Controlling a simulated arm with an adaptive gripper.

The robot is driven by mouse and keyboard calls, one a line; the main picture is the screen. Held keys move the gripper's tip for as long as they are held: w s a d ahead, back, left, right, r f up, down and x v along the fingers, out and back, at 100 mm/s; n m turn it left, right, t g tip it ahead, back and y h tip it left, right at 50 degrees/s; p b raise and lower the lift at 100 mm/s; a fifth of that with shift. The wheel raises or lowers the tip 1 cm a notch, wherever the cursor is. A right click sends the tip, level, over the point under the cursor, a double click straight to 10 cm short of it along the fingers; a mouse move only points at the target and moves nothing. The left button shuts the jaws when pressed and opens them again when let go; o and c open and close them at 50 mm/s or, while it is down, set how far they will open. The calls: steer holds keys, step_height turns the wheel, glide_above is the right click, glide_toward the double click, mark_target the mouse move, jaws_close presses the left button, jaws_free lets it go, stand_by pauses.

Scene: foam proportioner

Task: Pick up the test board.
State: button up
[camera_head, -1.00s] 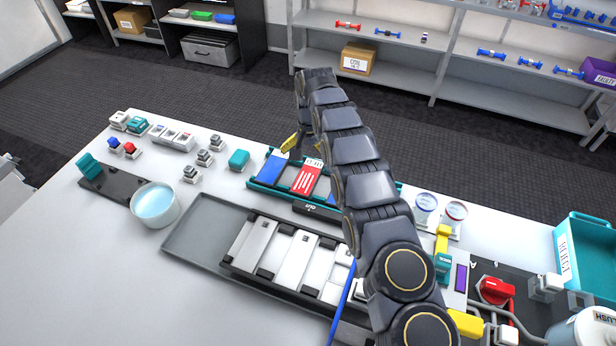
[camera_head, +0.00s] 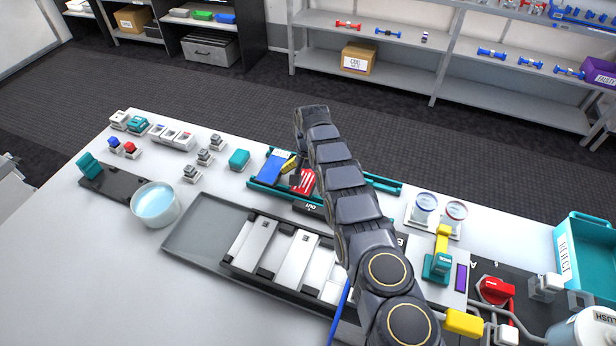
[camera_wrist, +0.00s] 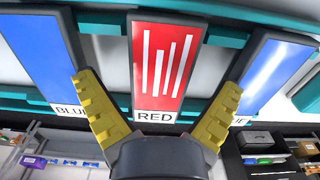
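No part is labelled as a test board, so I cannot tell which one it is. A red board (camera_head: 303,181) with white stripes lies in a teal rack (camera_head: 262,187); the wrist view shows it with a "RED" label (camera_wrist: 158,116). A blue board (camera_head: 272,167) labelled "BLUE" lies to its left, and another blue board (camera_wrist: 272,75) shows at right in the wrist view. My gripper (camera_wrist: 156,85) is open, its yellow fingers spread on either side of the red board's labelled end. I cannot tell whether they touch it. My arm hides the rack's right part in the head view.
A grey tray (camera_head: 190,237) with white panels (camera_head: 296,258) lies in front of the rack. A bowl of liquid (camera_head: 155,204) stands left, a teal block (camera_head: 239,159) beside the rack. Valves and a teal reject bin (camera_head: 590,258) are at right. The table's front left is clear.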

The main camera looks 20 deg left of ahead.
mark_target(307, 179)
steer(key=c, duration=1.2)
step_height(307, 179, up, 3)
steer(key=shift+r, duration=0.2)
steer(key=s+r, duration=0.1)
steer(key=s+d+r, duration=0.1)
steer(key=r, duration=0.1)
steer(key=s+d+r, duration=0.1)
steer(key=s+r, duration=0.1)
steer(key=shift+d+r, duration=0.2)
steer(key=shift+d, duration=0.05)
steer(key=s+d+r, duration=0.4)
steer(key=s+d, duration=0.1)
steer(key=s, duration=0.3)
